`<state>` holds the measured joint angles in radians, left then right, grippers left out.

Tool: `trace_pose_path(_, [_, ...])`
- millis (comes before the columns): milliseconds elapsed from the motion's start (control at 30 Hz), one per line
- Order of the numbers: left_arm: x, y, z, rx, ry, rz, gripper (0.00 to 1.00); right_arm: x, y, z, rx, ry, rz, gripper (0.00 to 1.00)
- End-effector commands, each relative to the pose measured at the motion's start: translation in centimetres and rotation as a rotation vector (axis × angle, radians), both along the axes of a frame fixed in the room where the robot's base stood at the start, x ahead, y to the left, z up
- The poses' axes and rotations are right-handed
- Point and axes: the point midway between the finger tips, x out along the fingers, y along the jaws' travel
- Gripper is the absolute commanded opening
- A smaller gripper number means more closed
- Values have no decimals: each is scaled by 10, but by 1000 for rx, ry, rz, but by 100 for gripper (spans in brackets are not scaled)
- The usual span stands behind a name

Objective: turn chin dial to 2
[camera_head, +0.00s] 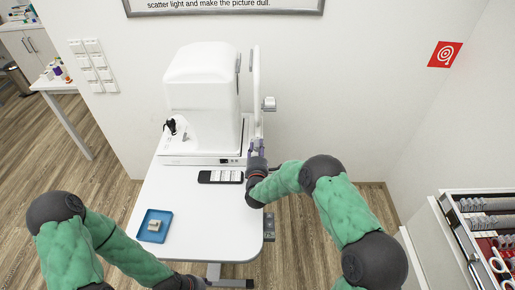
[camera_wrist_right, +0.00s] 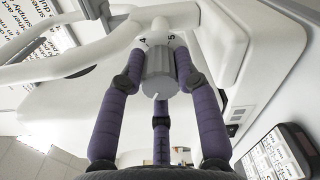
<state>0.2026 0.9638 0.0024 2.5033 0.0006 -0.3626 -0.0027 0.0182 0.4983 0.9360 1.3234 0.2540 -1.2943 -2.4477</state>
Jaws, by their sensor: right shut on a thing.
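A small white mark on the knob's rim points down in that view. My right gripper (camera_head: 257,148) is at the machine's right front side. In the right wrist view its purple fingers (camera_wrist_right: 160,66) are around the dial, shut on it. The dial is hidden in the head view. My left arm shows at the lower left, but its gripper is out of view.
The machine stands on a white table (camera_head: 200,205). A blue tray (camera_head: 155,226) with a small pale item is at the front left. An open drawer cart (camera_head: 480,215) stands at the right.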

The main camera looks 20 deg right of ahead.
Motion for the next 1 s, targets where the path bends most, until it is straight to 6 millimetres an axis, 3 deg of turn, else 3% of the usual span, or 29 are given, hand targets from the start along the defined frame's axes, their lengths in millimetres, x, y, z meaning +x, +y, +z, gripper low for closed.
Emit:
trace_pose_path(167, [0, 0, 0, 0, 0, 0, 45, -1, 1, -2, 1, 5, 1, 0])
trace_pose_path(200, [0, 0, 0, 0, 0, 0, 45, -1, 1, -2, 1, 5, 1, 41])
trace_pose_path(267, [0, 0, 0, 0, 0, 0, 45, -1, 1, -2, 1, 5, 1, 56])
trace_pose_path(667, [0, 0, 0, 0, 0, 0, 45, -4, 1, -1, 2, 2, 0, 56])
trace_pose_path(767, [0, 0, 0, 0, 0, 0, 45, -13, 4, -1, 2, 2, 1, 56])
trace_pose_path(1000, [0, 0, 0, 0, 0, 0, 45, -56, 17, -1, 1, 4, 4, 56])
